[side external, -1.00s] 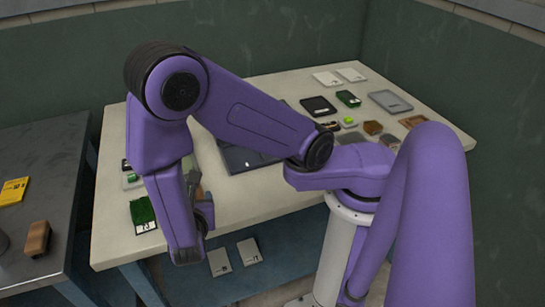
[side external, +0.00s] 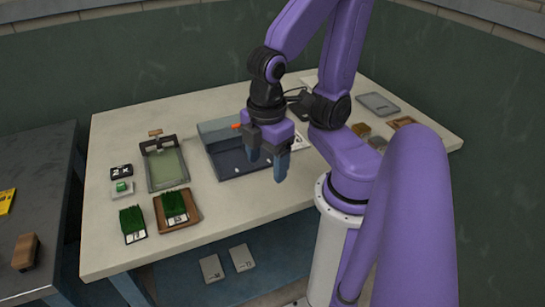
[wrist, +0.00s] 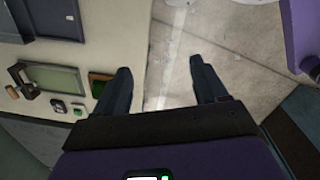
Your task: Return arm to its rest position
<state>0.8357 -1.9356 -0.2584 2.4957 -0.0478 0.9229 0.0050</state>
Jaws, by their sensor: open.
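My gripper (side external: 267,165) is open and empty. In the side view it hangs fingers down in front of the dark open tray (side external: 228,160), above the table's front part. In the wrist view the two fingers of my gripper (wrist: 163,82) are spread apart with only bare floor between them. My arm rises above the table and bends back to its base at the right.
On the table (side external: 120,245) stand a framed screen (side external: 166,168), a turf sample on a brown tray (side external: 177,209) and another turf sample (side external: 132,222) beside it. A side table (side external: 50,165) stands at left. Two pale cards (side external: 211,268) lie on the lower shelf.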

